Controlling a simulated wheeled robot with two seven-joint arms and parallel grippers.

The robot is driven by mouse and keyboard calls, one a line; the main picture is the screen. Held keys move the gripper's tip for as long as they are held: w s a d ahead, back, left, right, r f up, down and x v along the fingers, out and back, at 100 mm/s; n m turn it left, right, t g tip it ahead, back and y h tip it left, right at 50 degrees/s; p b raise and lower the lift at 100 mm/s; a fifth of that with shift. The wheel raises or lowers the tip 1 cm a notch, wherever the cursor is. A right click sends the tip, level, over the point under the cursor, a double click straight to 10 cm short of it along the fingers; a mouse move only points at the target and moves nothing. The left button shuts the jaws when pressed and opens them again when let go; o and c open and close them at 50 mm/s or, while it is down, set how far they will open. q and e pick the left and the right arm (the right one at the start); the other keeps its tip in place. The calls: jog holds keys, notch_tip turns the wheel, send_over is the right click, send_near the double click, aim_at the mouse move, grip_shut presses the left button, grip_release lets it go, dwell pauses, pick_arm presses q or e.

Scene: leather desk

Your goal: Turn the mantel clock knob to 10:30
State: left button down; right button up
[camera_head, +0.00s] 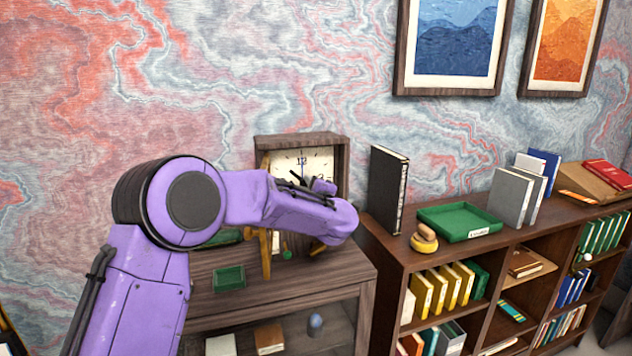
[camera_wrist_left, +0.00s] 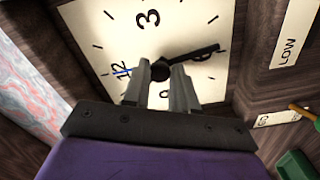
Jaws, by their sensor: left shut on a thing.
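The mantel clock (camera_head: 342,148) stands against the wall on the dark wooden cabinet, in a brown wooden case with a cream dial. In the left wrist view the dial (camera_wrist_left: 100,25) appears turned, with 3 at the top and 12 at the left. My left gripper (camera_wrist_left: 160,78) is shut on the dark round knob (camera_wrist_left: 160,69) at the dial's centre. A black hand (camera_wrist_left: 195,55) points right and slightly up there, opposite the 12 side. A thin blue hand lies at 12. My left arm hides the clock's lower part in the head view. My right gripper is not in view.
A LOW label (camera_wrist_left: 290,35) shows beside the dial.

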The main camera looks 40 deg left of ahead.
pick_arm(q)
jog(key=shift+a+r+m+p, duration=0.1)
jog(key=shift+r+m+p, duration=0.1)
jog(key=shift+m+p, duration=0.3)
jog(key=shift+m, duration=0.3)
jog(key=c, duration=1.1)
grip_release()
jog(key=shift+o, duration=0.9)
jog(key=shift+a, duration=0.1)
jog(key=shift+f, duration=0.15)
